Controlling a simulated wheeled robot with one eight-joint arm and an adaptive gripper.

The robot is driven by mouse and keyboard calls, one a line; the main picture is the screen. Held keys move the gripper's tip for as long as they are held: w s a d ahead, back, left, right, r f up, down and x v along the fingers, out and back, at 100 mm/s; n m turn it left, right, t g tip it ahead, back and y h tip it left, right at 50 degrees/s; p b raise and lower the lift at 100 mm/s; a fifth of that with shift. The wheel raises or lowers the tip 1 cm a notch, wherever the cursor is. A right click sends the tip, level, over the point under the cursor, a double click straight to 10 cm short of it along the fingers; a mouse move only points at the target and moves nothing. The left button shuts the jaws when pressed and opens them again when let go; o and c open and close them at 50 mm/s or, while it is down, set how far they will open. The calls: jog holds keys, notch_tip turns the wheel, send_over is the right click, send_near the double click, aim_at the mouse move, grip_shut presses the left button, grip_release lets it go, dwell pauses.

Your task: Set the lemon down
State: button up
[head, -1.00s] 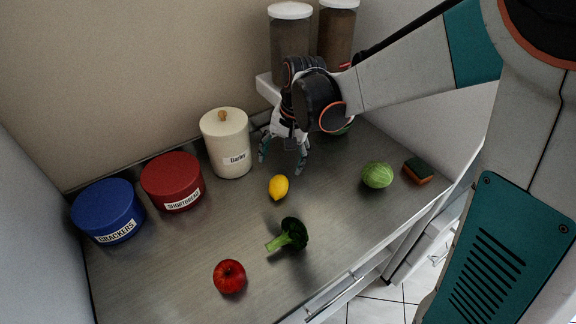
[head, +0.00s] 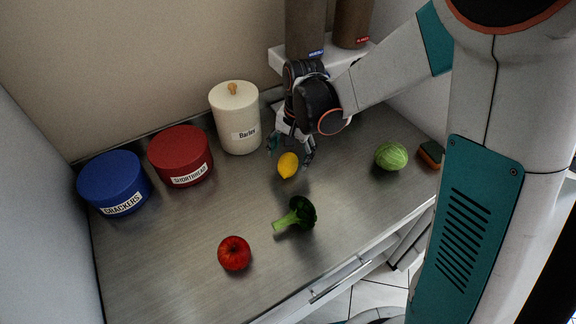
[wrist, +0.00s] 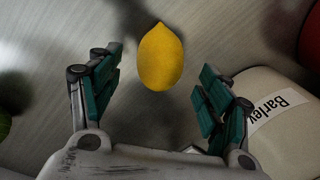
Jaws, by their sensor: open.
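The yellow lemon (head: 288,166) lies on the metal counter, just in front of my gripper (head: 291,152). In the wrist view the lemon (wrist: 160,57) sits between the lines of the two spread fingers, at and slightly beyond their tips. My gripper (wrist: 157,88) is open, with a clear gap on both sides of the lemon. No finger visibly touches it. In the head view the fingers partly hide behind the lemon.
The white Barley canister (head: 236,118) stands close to the left of my gripper. The red Shortbread tin (head: 181,157) and blue Crackers tin (head: 115,183) are farther left. Broccoli (head: 297,213), an apple (head: 234,254) and a cabbage (head: 391,156) lie around. Bare counter shows at front left.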

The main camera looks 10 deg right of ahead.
aim_at(289, 157)
jog(key=f, duration=0.2)
jog(key=f+b, duration=0.1)
jog(key=f, duration=0.1)
jog(key=shift+w+a+f+b, duration=0.15)
jog(key=shift+a+f+b, duration=0.05)
jog(key=shift+b, duration=0.1)
jog(key=shift+r, duration=0.1)
jog(key=c, duration=1.3)
